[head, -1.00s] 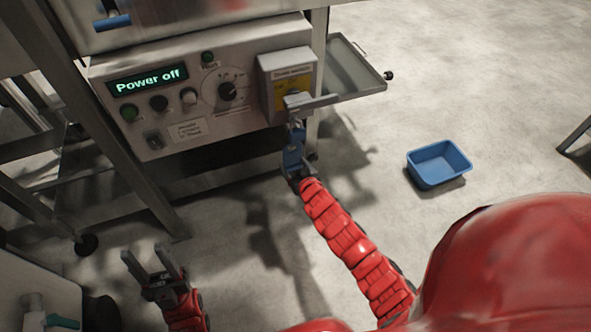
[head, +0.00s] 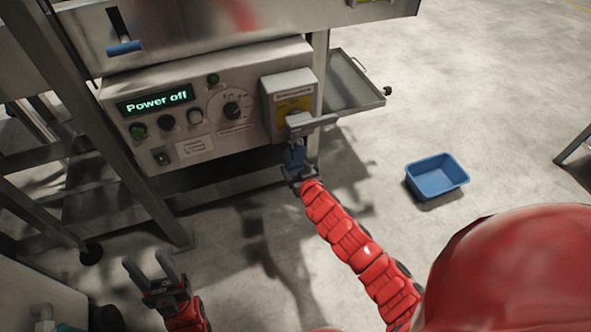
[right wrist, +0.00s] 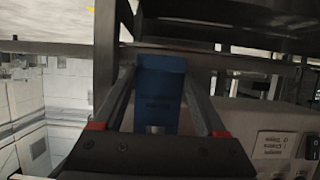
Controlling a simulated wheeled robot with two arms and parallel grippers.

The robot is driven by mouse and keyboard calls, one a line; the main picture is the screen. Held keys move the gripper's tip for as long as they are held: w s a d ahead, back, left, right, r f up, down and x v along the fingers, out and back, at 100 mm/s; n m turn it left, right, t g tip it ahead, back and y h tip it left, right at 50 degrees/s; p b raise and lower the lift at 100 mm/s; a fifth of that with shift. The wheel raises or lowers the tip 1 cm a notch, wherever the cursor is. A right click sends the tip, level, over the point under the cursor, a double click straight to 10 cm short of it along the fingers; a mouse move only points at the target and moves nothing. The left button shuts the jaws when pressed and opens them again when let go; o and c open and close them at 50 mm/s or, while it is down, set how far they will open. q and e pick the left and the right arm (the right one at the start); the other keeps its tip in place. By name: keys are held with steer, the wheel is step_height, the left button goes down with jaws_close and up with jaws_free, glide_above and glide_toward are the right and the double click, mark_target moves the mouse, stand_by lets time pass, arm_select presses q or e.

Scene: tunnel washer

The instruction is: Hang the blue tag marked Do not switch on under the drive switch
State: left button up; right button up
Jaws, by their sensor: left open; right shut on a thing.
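The blue tag (head: 294,155) hangs upright just below the drive switch box, and it also shows in the right wrist view (right wrist: 158,92) with small dark print too blurred to read. My right gripper (head: 300,176) is shut on the tag from below. In the right wrist view the fingers (right wrist: 157,128) stand on both sides of it. The drive switch (head: 296,105) is a grey box with a yellow plate and a grey handle across its lower front. Whether the tag touches the switch is hidden. My left gripper (head: 152,272) is open and empty at lower left, away from the panel.
The control panel (head: 205,115) reads "Power off" and carries knobs and buttons. A metal tray (head: 352,82) juts out right of the switch box. A blue bin (head: 437,176) stands on the floor at right. The floor between is clear.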

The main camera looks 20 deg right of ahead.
steer(key=shift+w, duration=0.25)
steer(key=shift+w+b, duration=0.5)
steer(key=shift+w, duration=0.65)
steer(key=shift+w+f, duration=0.4)
steer(key=shift+f, duration=0.2)
steer(key=shift+w, duration=0.1)
steer(key=shift+f, duration=0.1)
steer(key=o, duration=1.3)
steer(key=shift+c, duration=0.2)
